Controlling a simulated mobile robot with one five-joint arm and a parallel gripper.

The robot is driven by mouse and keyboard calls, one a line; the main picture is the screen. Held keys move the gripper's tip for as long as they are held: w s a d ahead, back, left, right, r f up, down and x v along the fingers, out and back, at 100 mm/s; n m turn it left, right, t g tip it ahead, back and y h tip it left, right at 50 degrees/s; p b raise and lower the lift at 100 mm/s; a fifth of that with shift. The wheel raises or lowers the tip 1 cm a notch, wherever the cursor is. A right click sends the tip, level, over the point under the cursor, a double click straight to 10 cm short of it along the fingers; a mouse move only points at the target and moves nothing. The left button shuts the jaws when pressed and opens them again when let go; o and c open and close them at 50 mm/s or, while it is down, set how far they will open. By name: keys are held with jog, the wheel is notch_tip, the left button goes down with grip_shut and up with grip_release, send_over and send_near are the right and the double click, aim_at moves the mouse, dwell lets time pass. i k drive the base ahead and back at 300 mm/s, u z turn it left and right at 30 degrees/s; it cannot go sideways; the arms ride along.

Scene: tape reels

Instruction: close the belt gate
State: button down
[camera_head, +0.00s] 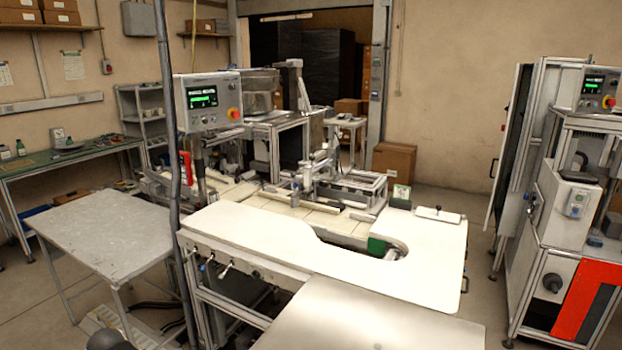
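A white worktop (255,232) with a rounded cutout in its right half stands in the middle of the view, in front of a machine with a tiled bed (300,207). At the cutout's inner edge is a small green block (377,246) beside a short grey roller-like part (392,254). A white plate with a dark knob (438,213) lies on the worktop's far right corner. I cannot tell for certain which part is the belt gate, nor whether it is open or closed.
A grey metal table (105,235) stands at left, behind a dark upright pole (170,120). A pale metal surface (375,322) fills the bottom centre. A machine with a red panel (588,298) stands at right. Open floor (483,240) lies between it and the worktop.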

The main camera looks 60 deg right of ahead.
aim_at(294, 196)
jog(key=z, duration=0.3)
jog(key=i, duration=1)
jog(key=z, duration=0.05)
